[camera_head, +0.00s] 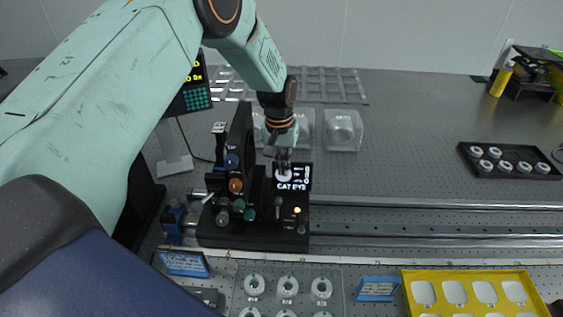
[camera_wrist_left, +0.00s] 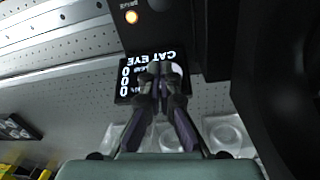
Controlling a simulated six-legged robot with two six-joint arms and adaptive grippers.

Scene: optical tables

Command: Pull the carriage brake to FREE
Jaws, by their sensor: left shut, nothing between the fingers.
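The black carriage (camera_head: 250,236) stands on the optical table, at the left end of the metal rails. It bears an upright dark disc, coloured knobs, a small lit amber lamp (camera_head: 297,210) and a display (camera_head: 303,178) reading "CAT EYE". A short lever-like post (camera_head: 278,207) stands on its front; I cannot tell whether it is the brake, and no FREE label is readable. My left gripper (camera_head: 283,167) points down, shut and empty, in front of the display. In the left wrist view its fingertips (camera_wrist_left: 161,72) overlap the display (camera_wrist_left: 128,78). My right gripper is not in view.
Metal rails (camera_head: 420,215) run right from the carriage. Clear boxes (camera_head: 343,130) stand behind. A black tray of round parts (camera_head: 508,162) lies at right, a yellow tray (camera_head: 470,277) at front right. Blue-edged signs (camera_head: 378,289) stand in front. The table between is clear.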

